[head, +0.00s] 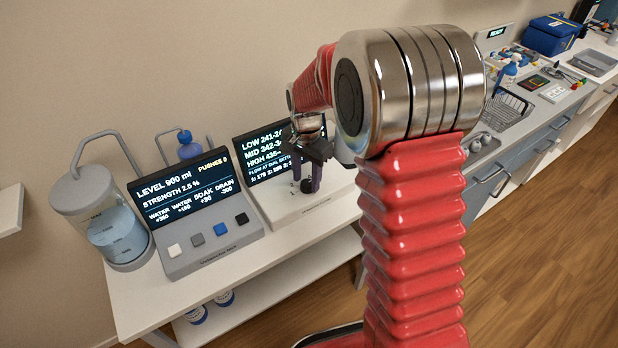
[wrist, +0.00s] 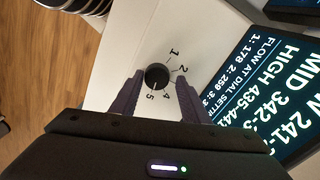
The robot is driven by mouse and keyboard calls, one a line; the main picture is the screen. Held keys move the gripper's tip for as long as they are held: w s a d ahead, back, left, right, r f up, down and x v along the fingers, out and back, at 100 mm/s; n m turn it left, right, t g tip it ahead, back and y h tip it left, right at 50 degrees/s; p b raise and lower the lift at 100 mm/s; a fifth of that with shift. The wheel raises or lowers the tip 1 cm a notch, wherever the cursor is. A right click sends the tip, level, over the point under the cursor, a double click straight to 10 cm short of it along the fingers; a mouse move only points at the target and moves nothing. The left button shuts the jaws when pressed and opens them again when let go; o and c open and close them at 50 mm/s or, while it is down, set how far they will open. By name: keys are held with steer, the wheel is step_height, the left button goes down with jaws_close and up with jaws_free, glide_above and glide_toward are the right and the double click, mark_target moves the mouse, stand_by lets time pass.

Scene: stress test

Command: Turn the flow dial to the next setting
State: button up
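The flow dial is a small round black knob (wrist: 157,76) on a white sloped panel (wrist: 119,48). The numbers 1, 2, 4 and 5 show around it in the wrist view; the 3 is not visible, and I cannot clearly tell which number the knob points to. My gripper (wrist: 158,80) has its two purple fingers on either side of the knob, with a narrow gap visible at each side. In the head view my gripper (head: 307,178) is over the white dial unit, and its fingers partly hide the dial.
A dark screen (head: 262,146) behind the dial lists LOW, MID and HIGH ranges and flow per dial setting. Left of it stand a grey button console (head: 215,250) and a clear tank (head: 118,238) of blue liquid. A counter with a wire basket (head: 508,108) lies to the right.

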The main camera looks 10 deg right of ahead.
mark_target(306, 181)
steer(key=shift+o, duration=0.8)
steer(key=shift+s+f, duration=0.1)
steer(key=shift+s, duration=0.05)
steer(key=shift+d, duration=0.1)
step_height(306, 181, up, 14)
steer(key=shift+f+n, duration=0.15)
steer(key=shift+n, duration=0.15)
steer(key=s+r+n+t, duration=0.2)
steer(key=s+n, duration=0.3)
steer(key=s, duration=0.8)
steer(key=s+r+n+t, duration=0.3)
steer(key=s+n, duration=0.2)
steer(key=s, duration=0.8)
steer(key=shift+s+d+r, duration=0.25)
steer(key=shift+s+r, duration=0.05)
